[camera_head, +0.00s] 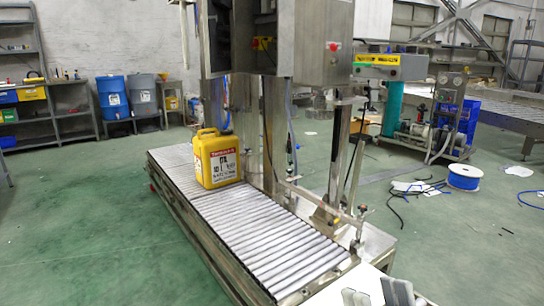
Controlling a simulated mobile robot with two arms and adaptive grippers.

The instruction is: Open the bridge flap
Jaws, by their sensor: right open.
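My right gripper (377,294) shows at the bottom edge, with two grey fingers apart and nothing seen between them. It is in front of a pale flat panel (340,287) near the close end of the roller conveyor (270,240). This panel may be the bridge flap, but I cannot tell for sure, nor whether it is hinged. The bottom edge of the picture cuts off part of the panel and the gripper. I cannot tell whether the gripper touches the panel. My left gripper is out of view.
A yellow jerrycan (217,160) stands upright on the rollers. A metal filling machine (265,120) rises beside the conveyor. A blue cable spool (464,177) and loose cables lie on the floor at right. The green floor at left is clear.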

